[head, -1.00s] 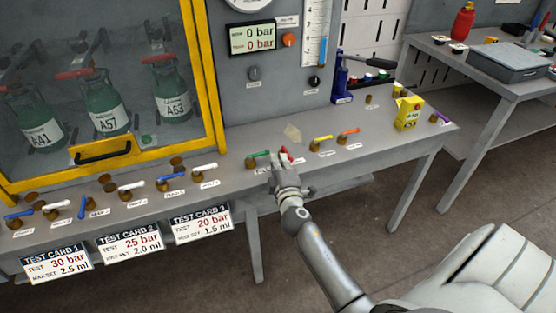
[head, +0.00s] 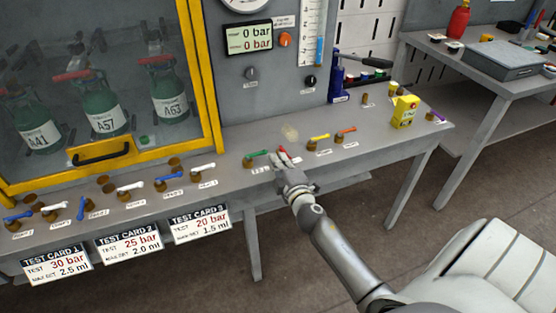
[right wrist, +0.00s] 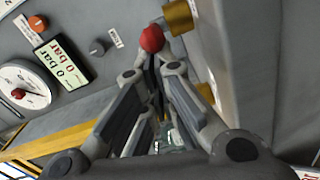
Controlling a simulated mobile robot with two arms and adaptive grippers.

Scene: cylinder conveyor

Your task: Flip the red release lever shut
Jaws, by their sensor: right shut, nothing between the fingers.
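The red release lever (head: 282,153) stands in the row of coloured levers near the bench's front edge, between the green lever (head: 257,154) and the yellow lever (head: 320,137). My right gripper (head: 284,164) is shut and empty, its tips at the lever's near side and partly covering its base. In the right wrist view the lever's rounded red end (right wrist: 151,39) is just beyond the closed fingertips (right wrist: 156,62). I cannot tell whether they touch. A brass-coloured fitting (right wrist: 178,17) shows beside the red end. My left gripper is not in view.
An orange lever (head: 346,130) stands right of the yellow one. A yellow box (head: 404,112) and a blue pump (head: 339,85) are farther right. The yellow-framed cabinet (head: 212,90) rises behind the bench at left. Test cards hang along the front edge.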

